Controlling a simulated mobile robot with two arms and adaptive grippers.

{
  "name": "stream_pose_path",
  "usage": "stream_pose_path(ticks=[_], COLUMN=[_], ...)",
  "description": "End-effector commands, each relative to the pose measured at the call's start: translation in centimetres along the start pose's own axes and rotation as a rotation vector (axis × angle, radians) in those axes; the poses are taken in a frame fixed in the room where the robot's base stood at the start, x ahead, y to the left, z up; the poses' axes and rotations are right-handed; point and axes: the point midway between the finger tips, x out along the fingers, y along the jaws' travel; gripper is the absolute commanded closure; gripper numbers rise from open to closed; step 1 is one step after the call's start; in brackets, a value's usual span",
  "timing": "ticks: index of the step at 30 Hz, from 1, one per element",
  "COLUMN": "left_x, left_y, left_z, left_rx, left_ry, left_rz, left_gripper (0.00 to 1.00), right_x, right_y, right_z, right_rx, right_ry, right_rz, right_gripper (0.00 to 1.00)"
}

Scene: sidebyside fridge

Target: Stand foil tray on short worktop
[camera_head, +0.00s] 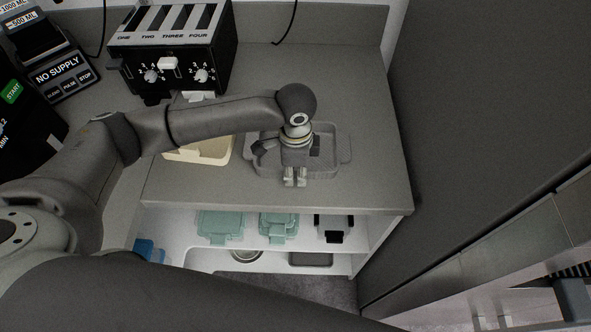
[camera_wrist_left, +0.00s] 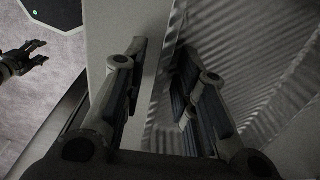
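The grey foil tray (camera_head: 330,165) lies upright on the short worktop (camera_head: 375,190), near its front edge. My left gripper (camera_head: 295,180) points down at the tray's front side and hides part of it. In the left wrist view the corrugated foil tray (camera_wrist_left: 240,50) fills the right side. There my left gripper (camera_wrist_left: 162,88) has its fingers apart, one on each side of the tray's wall, with gaps showing. My right gripper (camera_wrist_left: 36,54) shows small at the left of that view, over the floor, its fingers apart and empty.
A black toaster (camera_head: 170,60) stands at the back left, with a cream container (camera_head: 205,152) in front of it. Shelves below hold green containers (camera_head: 220,225). A tall grey side panel (camera_head: 490,100) bounds the right. The worktop behind the tray is clear.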

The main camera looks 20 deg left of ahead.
Motion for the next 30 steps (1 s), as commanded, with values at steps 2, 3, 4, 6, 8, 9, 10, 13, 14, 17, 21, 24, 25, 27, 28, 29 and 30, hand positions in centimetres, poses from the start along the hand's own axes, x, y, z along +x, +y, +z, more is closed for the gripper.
stream_pose_path(ticks=[2, 3, 4, 6, 8, 9, 10, 13, 14, 17, 21, 24, 25, 27, 28, 29, 30], left_x=[-0.9, -1.5, -2.0, -3.5, -4.8, -5.8, -6.4, -8.5, -9.0, -10.5, -11.6, -11.9, -11.9, -12.0, -11.9, -11.9, -11.9], left_y=[-0.1, -0.1, -0.1, -0.2, -0.1, -0.1, -0.1, -0.1, -0.1, -0.1, -0.1, 0.0, 0.0, 0.0, 0.0, 0.0, 0.0], left_z=[-0.1, -0.1, -0.1, -0.1, -0.1, -0.1, -0.1, -0.1, -0.1, -0.1, -0.1, 0.0, 0.0, 0.0, 0.0, 0.0, 0.0], left_rx=[0.0, 0.001, 0.002, 0.002, 0.001, 0.002, 0.001, 0.0, 0.0, 0.0, 0.0, 0.0, 0.0, 0.0, 0.0, 0.0, 0.0], left_ry=[0.002, 0.003, 0.003, 0.004, 0.004, 0.004, 0.004, 0.003, 0.004, 0.003, 0.001, 0.0, 0.0, 0.0, 0.0, 0.0, 0.0], left_rz=[-0.004, -0.005, -0.005, -0.006, -0.006, -0.006, -0.006, -0.005, -0.004, -0.003, -0.002, 0.0, 0.0, 0.0, 0.0, 0.0, 0.0], left_gripper=[0.73, 0.73, 0.73, 0.73, 0.73, 0.73, 0.73, 0.73, 0.73, 0.73, 0.73, 0.73, 0.73, 0.73, 0.73, 0.73, 0.73], right_x=[0.3, 0.4, 0.5, 0.8, 1.1, 1.2, 1.3, 1.6, 1.6, 1.8, 1.9, 1.9, 1.9, 1.9, 1.9, 1.9, 1.9], right_y=[0.0, 0.0, 0.0, 0.1, 0.1, 0.1, 0.1, 0.2, 0.2, 0.3, 0.3, 0.3, 0.3, 0.3, 0.3, 0.3, 0.3], right_z=[0.0, 0.0, 0.0, 0.0, 0.1, 0.1, 0.1, 0.1, 0.1, 0.2, 0.2, 0.2, 0.2, 0.2, 0.2, 0.2, 0.2], right_rx=[0.0, 0.0, 0.0, 0.0, 0.0, 0.0, -0.001, -0.001, -0.001, -0.001, -0.001, -0.001, -0.001, -0.001, -0.001, -0.001, -0.001], right_ry=[0.001, 0.001, 0.001, 0.001, 0.001, 0.001, 0.001, 0.0, 0.0, 0.0, 0.0, 0.0, 0.0, 0.0, 0.0, -0.001, -0.001], right_rz=[0.0, 0.0, 0.001, 0.001, 0.001, 0.002, 0.002, 0.003, 0.003, 0.004, 0.004, 0.004, 0.004, 0.004, 0.004, 0.004, 0.004], right_gripper=[0.47, 0.47, 0.47, 0.47, 0.47, 0.47, 0.47, 0.47, 0.47, 0.47, 0.47, 0.47, 0.47, 0.47, 0.47, 0.47, 0.47])
